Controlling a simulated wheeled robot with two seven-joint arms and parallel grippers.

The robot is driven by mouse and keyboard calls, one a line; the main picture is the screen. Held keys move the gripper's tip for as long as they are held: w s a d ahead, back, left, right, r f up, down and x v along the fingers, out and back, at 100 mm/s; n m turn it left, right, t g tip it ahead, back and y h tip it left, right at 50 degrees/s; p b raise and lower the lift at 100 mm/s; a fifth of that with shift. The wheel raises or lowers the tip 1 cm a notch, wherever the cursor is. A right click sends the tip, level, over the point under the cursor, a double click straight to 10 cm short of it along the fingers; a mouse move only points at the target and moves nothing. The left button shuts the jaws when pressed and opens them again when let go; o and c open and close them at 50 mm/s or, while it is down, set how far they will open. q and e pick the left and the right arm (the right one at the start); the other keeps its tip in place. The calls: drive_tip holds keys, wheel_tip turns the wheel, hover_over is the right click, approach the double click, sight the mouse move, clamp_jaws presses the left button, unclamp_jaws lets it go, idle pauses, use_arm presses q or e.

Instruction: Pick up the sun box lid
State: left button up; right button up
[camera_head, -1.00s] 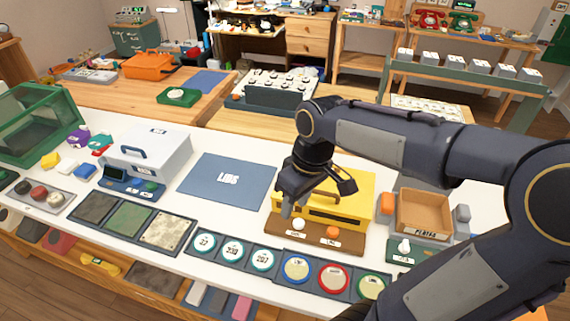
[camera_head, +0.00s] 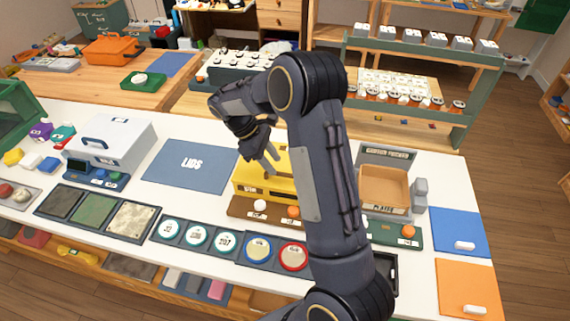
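The yellow box (camera_head: 245,179), which I take to be the sun box, stands on a brown base (camera_head: 238,208) on the white table. Its label is too small to read, and my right arm hides its right side and part of its top. I cannot make out where its lid ends or any handle. My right gripper (camera_head: 270,162) points down at the top of the yellow box; I cannot tell whether it touches the box or how far apart its fingers are. My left gripper is not in view.
A grey-white box with a handle (camera_head: 115,145) stands left of the mat. A brown open box (camera_head: 384,187) stands to the right. Round labelled discs (camera_head: 196,238) and textured tiles (camera_head: 94,208) line the front. Blue (camera_head: 458,228) and orange (camera_head: 464,284) panels lie at the right.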

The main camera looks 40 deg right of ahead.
sight(278, 170)
drive_tip(key=p+x, duration=0.1)
drive_tip(key=x, duration=0.3)
drive_tip(key=shift+s+a+f, duration=0.1)
clamp_jaws()
